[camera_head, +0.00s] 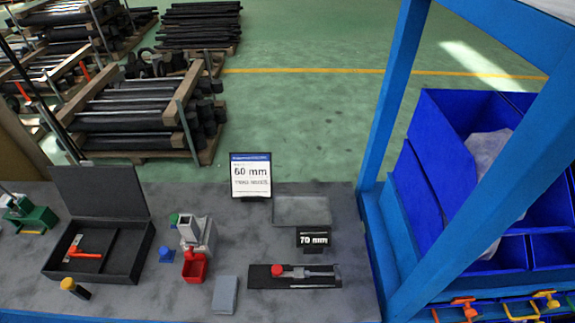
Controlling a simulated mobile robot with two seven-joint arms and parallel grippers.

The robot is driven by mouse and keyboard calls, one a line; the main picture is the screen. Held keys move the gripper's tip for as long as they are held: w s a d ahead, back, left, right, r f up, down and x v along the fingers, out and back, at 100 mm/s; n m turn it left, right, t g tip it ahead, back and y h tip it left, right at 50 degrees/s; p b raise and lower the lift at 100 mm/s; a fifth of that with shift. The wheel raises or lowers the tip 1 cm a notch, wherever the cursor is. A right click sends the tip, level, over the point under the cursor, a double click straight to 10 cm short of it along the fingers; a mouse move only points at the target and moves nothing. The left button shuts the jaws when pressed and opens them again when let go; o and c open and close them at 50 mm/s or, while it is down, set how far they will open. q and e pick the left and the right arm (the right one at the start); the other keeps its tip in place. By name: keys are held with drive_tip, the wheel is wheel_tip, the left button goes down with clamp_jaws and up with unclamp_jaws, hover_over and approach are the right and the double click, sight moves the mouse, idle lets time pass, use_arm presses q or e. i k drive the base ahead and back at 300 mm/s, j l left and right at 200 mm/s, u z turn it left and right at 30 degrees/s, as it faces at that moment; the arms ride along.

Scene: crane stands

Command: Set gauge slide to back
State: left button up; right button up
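What looks like the gauge is a dark flat base (325,284) on the grey table at the lower right of centre. A grey sliding bar (308,273) with a red knob (277,271) lies along it; the knob is left of the base's middle. A small black display reading 70 mm (313,239) stands just behind it. Which part is the slide is not fully clear. A sign reading 60 mm (251,178) stands upright at the table's back edge. Neither of my grippers is in view.
An open black case (146,246) holds a red-handled tool (86,255). A red bin (194,268), a grey fixture (201,237) and a grey block (225,295) stand left of the gauge. A grey tray (302,210) lies behind. A blue frame (394,95) bounds the right.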

sight(297, 274)
drive_tip(key=i+j+z, duration=0.2)
drive_tip(key=z, duration=0.15)
drive_tip(key=i+j+z, duration=0.15)
drive_tip(key=j+z, duration=0.25)
drive_tip(key=i+j+z, duration=0.15)
drive_tip(key=z, duration=0.2)
